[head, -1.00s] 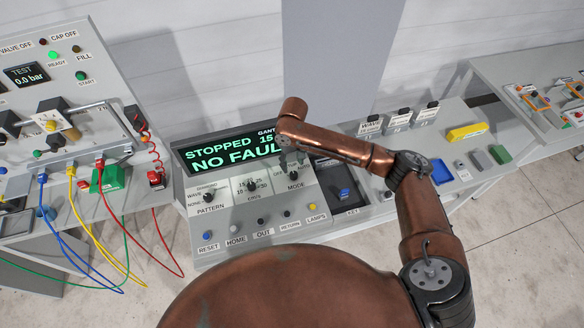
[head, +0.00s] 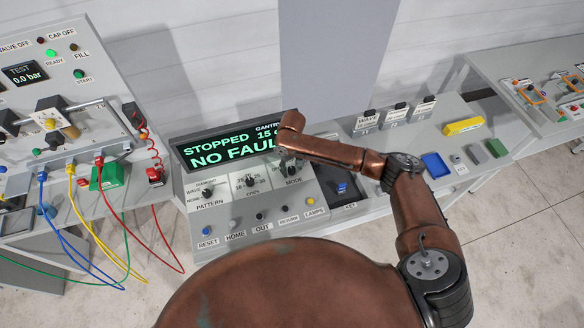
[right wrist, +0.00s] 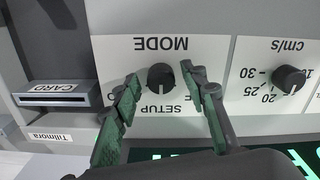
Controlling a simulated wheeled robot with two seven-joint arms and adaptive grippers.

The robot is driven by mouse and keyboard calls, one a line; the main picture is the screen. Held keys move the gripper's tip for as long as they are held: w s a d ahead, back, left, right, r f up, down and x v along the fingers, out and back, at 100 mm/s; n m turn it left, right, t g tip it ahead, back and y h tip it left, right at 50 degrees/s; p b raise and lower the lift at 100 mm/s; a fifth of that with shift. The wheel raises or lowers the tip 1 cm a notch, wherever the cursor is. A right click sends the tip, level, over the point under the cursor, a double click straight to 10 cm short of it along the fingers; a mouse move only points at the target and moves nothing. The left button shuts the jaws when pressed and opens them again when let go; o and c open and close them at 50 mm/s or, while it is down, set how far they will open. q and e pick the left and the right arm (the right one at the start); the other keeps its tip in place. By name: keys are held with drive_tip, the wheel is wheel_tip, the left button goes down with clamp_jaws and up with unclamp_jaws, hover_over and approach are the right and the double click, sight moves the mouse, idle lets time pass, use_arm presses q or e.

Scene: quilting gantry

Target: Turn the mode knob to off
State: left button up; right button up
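The mode knob (right wrist: 161,76) is a small black round knob on a light panel, above an inverted SETUP label in the right wrist view. A faint light mark on its lower side seems to face SETUP; its exact setting is hard to tell. My right gripper (right wrist: 162,80) is open, with one green-padded finger on each side of the knob and visible gaps between. The fingers cover parts of the panel beside the knob, and no OFF label is readable there. In the head view, my right gripper (head: 289,158) is over the MODE area and largely hides the knob. My left gripper is not in view.
The speed knob (right wrist: 289,79) sits beside the mode knob. A card slot (right wrist: 60,94) is on the other side. The display (head: 230,145) behind reads STOPPED and NO FAULT, partly covered by my arm. Buttons line the panel front, including a yellow lamps button (head: 310,201).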

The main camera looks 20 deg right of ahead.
drive_tip(key=c, duration=0.9)
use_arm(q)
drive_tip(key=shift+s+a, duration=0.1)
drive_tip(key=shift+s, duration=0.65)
use_arm(e)
clamp_jaws()
